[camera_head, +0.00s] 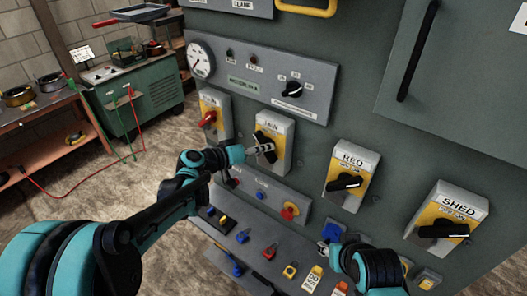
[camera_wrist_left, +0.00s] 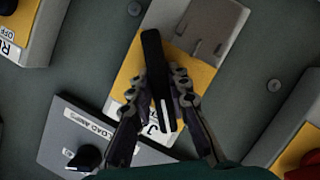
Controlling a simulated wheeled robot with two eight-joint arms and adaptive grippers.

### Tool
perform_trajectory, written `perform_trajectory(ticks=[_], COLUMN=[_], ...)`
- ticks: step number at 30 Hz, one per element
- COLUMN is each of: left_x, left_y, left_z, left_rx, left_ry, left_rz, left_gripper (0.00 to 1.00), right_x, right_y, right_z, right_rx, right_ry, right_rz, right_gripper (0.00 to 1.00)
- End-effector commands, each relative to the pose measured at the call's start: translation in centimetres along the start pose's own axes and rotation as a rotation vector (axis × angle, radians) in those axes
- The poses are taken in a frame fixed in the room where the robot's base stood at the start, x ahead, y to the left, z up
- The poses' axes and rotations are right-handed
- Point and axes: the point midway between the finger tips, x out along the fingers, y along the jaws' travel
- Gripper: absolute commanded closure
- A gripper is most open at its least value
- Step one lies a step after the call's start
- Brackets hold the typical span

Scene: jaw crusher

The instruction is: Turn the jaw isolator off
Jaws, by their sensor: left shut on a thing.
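The jaw isolator (camera_head: 285,137) is a grey and yellow box labelled JAW on the green cabinet. It also shows in the left wrist view (camera_wrist_left: 203,72). Its black handle (camera_wrist_left: 155,65) sits at a slant to the box. My left gripper (camera_head: 268,149) is at this handle, and in the left wrist view its fingers (camera_wrist_left: 162,98) are closed on both sides of it. The fingers partly cover the handle in the head view. My right gripper (camera_head: 328,238) is low in front of the lower panel, its jaws too unclear to read.
An isolator with a red handle (camera_head: 208,118) is to the left. A gauge panel (camera_head: 318,85) is above.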

Motion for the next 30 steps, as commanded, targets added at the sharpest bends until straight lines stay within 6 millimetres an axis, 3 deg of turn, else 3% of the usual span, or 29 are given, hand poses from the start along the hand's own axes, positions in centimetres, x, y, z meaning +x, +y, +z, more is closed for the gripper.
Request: perform_trajectory(ticks=[9,24,25,27,30], left_x=[0.04,0.02,0.02,0.02,0.02], left_y=[-0.07,-0.01,-0.01,-0.02,-0.01], left_z=[0.22,0.19,0.19,0.18,0.14], left_rx=[-0.096,-0.112,-0.112,-0.112,-0.112], left_ry=[-0.004,-0.004,-0.004,-0.004,-0.003], left_rz=[0.040,0.046,0.046,0.046,0.046], left_gripper=[1.00,1.00,0.80,0.62,0.62], right_x=[0.56,0.60,0.60,0.60,0.60], right_y=[0.00,0.00,0.00,0.00,0.00], right_z=[0.40,0.43,0.43,0.43,0.43], right_rx=[0.000,0.000,0.000,0.000,0.000], right_ry=[0.000,0.000,0.000,0.000,0.000], right_rz=[0.000,0.000,0.000,0.000,0.000], right_gripper=[0.60,0.60,0.60,0.60,0.60])
